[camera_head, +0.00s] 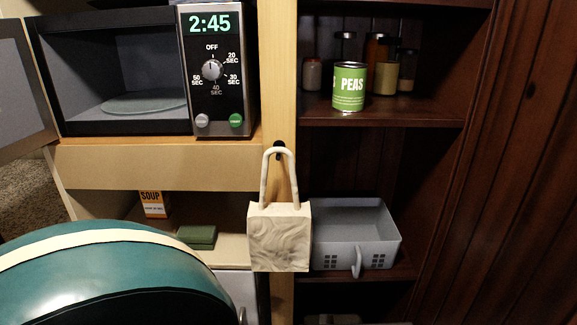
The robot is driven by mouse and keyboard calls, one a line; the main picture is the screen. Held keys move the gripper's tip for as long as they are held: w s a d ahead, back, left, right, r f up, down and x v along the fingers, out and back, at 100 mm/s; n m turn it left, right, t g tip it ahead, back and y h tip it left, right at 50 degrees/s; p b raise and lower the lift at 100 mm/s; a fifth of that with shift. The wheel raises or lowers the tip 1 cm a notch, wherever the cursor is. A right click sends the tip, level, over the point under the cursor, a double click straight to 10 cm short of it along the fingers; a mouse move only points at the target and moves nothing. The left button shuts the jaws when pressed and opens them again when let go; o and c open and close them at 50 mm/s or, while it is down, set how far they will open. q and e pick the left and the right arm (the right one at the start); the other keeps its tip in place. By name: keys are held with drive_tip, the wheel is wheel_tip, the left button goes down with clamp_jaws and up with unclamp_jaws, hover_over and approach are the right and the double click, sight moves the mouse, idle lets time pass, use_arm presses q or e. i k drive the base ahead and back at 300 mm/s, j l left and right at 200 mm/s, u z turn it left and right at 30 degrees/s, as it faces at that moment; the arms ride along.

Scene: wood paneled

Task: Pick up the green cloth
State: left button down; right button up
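A small dark green folded item (197,237), which looks like the green cloth, lies on the lower shelf beneath the microwave. It lies flat, right of a soup box and left of a hanging bag. Its near side is close to the top of the large teal rounded thing in front. Neither of my grippers shows in the head view.
A teal rounded thing (120,275) with a cream band fills the lower left. The open microwave (110,75), soup box (152,204), hanging bag (279,238), grey basket (385,235) and peas can (350,87) surround the shelves.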

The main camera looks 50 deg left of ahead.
sight(197, 237)
drive_tip(key=k+u, duration=0.2)
drive_tip(key=u, duration=1.95)
